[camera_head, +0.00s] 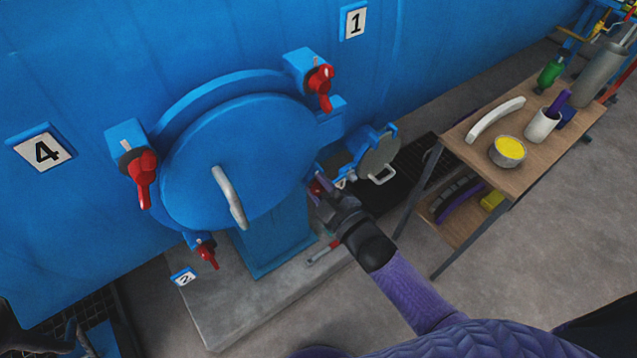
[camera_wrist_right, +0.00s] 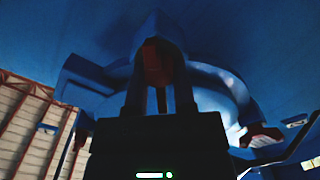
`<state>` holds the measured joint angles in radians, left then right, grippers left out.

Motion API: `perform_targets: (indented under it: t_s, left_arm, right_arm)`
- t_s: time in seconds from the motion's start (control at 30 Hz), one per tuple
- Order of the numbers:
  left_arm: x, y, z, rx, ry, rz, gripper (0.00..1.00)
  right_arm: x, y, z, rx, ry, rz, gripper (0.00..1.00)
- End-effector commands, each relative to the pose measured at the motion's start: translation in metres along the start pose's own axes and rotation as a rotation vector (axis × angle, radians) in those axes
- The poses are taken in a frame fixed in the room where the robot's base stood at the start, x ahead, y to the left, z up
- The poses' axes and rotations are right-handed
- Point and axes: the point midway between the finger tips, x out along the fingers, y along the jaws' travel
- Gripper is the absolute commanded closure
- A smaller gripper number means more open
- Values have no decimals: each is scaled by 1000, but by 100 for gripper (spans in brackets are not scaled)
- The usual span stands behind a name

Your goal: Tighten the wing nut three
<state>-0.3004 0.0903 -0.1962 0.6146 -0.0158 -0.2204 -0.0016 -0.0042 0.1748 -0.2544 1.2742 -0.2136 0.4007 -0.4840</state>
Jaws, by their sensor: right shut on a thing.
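The round blue autoclave lid (camera_head: 245,160) is closed and has a grey curved handle (camera_head: 229,198). Red wing nuts show at its upper right (camera_head: 320,85), left (camera_head: 143,176) and bottom (camera_head: 206,254). My right gripper (camera_head: 323,190) is at the lid's lower right, shut on a red wing nut, mostly hidden in the head view. In the right wrist view that red wing nut (camera_wrist_right: 157,62) sits between the fingers, below a blue bracket. Its number label is not visible. A dark shape at the bottom left edge may be my left gripper; its jaws cannot be made out.
Labels 1 (camera_head: 354,22) and 4 (camera_head: 42,148) are clear; a small lower label (camera_head: 183,277) is hard to read. A small open blue hatch (camera_head: 378,157) is right of my gripper. A wooden-topped cart (camera_head: 540,152) carries a yellow-filled bowl (camera_head: 507,151) and cups.

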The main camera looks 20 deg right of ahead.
Motion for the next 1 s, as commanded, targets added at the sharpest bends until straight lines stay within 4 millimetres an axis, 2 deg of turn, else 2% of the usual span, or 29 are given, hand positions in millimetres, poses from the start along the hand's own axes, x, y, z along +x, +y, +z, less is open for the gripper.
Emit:
perform_targets:
  t_s: [0.6, 1.0]
  left_arm:
    - [-10, 0, -2, 0, 3, 0, 41]
    - [-12, -1, -2, 1, 4, -1, 41]
  right_arm:
    - [0, 4, 2, 560, -4, -2, 100]
    - [-1, 4, 3, 791, -4, -2, 100]
